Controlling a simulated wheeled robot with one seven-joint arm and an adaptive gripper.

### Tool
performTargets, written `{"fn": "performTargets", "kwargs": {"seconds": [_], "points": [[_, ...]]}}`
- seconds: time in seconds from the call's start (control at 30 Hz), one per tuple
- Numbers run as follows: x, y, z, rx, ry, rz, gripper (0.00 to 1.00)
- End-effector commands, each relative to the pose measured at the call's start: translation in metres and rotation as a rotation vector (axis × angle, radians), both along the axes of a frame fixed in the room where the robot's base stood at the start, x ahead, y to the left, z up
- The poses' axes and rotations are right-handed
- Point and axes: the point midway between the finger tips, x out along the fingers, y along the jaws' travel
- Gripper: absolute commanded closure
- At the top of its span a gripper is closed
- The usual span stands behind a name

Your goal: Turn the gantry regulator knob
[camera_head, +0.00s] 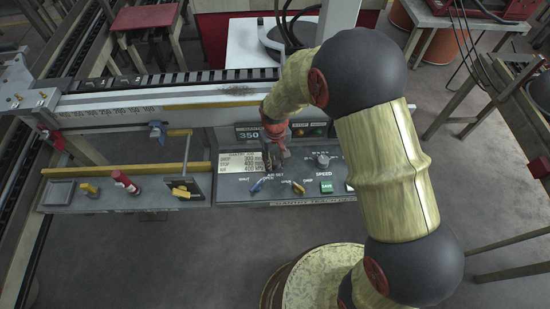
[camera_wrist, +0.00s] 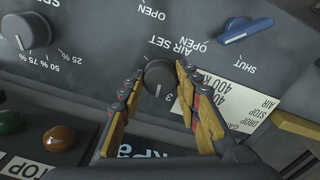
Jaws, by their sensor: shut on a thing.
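The regulator knob (camera_wrist: 160,78) is a dark round knob with a pale pointer mark, beside the "AIR SET" label on the grey control panel (camera_wrist: 90,75). In the wrist view my gripper (camera_wrist: 159,77) has one finger on each side of the knob, shut on it. The far parts of the knob are partly hidden by the fingertips. In the head view my gripper (camera_head: 275,158) is down at the panel (camera_head: 227,194), and it hides the knob there.
A speed knob (camera_wrist: 27,31) sits on the same panel. A blue lever (camera_wrist: 236,31), marked open and shut, is close to my gripper. A yellow lever (camera_head: 298,187) and green button (camera_head: 326,187) lie near the front edge. A red-and-white cylinder (camera_head: 125,182) stands left.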

Motion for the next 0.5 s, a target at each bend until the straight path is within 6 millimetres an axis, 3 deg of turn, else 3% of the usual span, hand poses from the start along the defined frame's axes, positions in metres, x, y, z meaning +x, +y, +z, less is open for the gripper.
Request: {"fn": "performTargets", "kwargs": {"seconds": [0.5], "points": [[0.0007,0.0004,0.0004,0.001,-0.002,-0.127,0.93]]}}
